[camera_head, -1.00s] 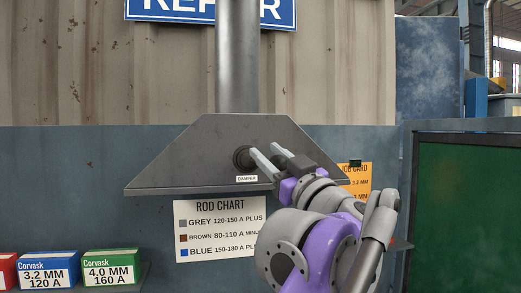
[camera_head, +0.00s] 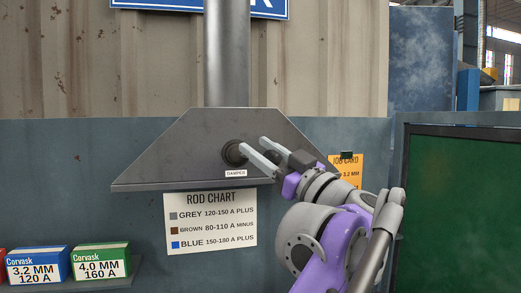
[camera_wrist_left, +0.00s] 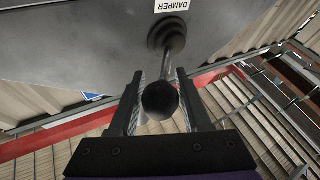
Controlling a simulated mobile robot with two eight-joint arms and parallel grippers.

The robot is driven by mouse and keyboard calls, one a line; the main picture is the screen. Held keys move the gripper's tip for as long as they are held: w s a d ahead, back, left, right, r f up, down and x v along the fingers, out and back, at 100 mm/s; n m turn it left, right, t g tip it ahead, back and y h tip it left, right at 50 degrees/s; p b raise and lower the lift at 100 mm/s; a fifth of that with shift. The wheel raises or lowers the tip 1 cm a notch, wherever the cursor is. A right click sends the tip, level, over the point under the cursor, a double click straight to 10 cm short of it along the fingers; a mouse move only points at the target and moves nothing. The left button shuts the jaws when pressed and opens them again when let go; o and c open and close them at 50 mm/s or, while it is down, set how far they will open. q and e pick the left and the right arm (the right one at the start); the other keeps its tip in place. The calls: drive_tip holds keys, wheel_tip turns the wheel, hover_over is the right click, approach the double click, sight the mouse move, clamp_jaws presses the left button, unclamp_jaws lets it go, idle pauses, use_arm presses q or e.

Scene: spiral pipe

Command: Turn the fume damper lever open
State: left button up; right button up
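The fume damper lever is a thin metal rod (camera_wrist_left: 172,60) with a black ball knob (camera_wrist_left: 160,99), on a dark round hub (camera_wrist_left: 168,32) beside a DAMPER label. In the head view the hub (camera_head: 234,153) sits on the front of the grey fume hood (camera_head: 190,150). My left gripper (camera_wrist_left: 160,88) has its two fingers apart, one on each side of the knob. Whether they touch it is not clear. In the head view my left gripper (camera_head: 254,149) reaches in front of the hub's right side, hiding most of the lever. My right gripper is not in view.
A rod chart (camera_head: 210,220) hangs below the hood. An orange job card (camera_head: 347,170) is behind my arm. Blue and green rod boxes (camera_head: 100,262) stand on a shelf at lower left. A dark-framed green panel (camera_head: 465,210) fills the right side.

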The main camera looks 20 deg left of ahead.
sight(279, 163)
use_arm(q)
drive_tip(key=o, duration=0.3)
drive_tip(key=shift+w, duration=0.1)
drive_tip(key=shift+d, duration=0.1)
drive_tip(key=b+v, duration=0.1)
drive_tip(key=v, duration=0.8)
drive_tip(key=shift+s+d+f+b, duration=0.2)
drive_tip(key=shift+s+d+b, duration=0.05)
drive_tip(key=shift+b, duration=0.1)
drive_tip(key=shift+s+d+f, duration=0.1)
drive_tip(key=shift+d+f, duration=0.1)
drive_tip(key=shift+d, duration=0.3)
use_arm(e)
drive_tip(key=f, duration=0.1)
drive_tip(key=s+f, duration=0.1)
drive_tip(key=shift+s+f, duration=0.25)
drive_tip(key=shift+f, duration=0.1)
